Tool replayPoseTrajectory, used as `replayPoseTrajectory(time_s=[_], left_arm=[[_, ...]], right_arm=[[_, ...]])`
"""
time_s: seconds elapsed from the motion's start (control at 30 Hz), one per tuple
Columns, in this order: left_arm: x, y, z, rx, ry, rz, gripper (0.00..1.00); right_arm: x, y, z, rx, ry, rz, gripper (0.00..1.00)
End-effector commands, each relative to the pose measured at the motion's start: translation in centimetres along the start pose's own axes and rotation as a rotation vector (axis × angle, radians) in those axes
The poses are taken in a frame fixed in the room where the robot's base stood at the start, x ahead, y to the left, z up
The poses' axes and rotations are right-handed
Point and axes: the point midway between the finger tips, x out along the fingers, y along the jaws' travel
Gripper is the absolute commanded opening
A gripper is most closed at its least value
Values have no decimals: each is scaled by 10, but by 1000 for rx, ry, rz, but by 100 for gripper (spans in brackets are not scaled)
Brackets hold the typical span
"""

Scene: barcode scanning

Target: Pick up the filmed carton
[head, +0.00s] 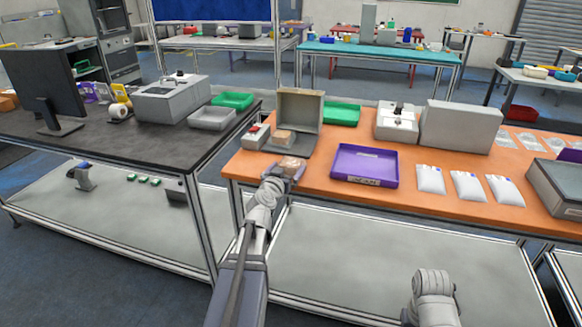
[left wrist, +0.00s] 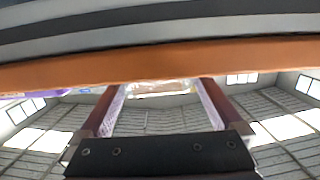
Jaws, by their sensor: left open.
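The filmed carton (head: 292,162), a small brown box with a shiny wrap, sits near the front edge of the orange table. My left gripper (head: 284,172) is at the front of the carton, with its fingers pointing toward it. In the left wrist view the carton (left wrist: 162,87) shows as a thin strip between the tips of my open left gripper (left wrist: 160,86). I cannot tell whether the fingers touch it. My right gripper is not in view; only part of my right arm shows at the bottom.
A purple tray (head: 364,166) lies right of the carton. Behind the carton stands an open grey box-like device (head: 300,107) with a small brown box (head: 283,137) in it. White packets (head: 430,179) lie further right.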

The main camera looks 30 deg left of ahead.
Motion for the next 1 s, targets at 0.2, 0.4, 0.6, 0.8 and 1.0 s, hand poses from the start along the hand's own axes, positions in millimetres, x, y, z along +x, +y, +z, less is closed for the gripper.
replayPoseTrajectory(time_s=[0.2,0.4,0.6,0.8,1.0], left_arm=[[9,0,0,0,0,0,100],[31,3,-1,1,-1,1,100],[58,5,-1,1,0,1,100],[59,5,-2,0,0,0,100],[59,5,-2,0,0,0,83]], right_arm=[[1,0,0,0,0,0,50],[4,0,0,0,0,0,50],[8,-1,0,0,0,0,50],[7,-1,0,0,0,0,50],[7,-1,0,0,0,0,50]])
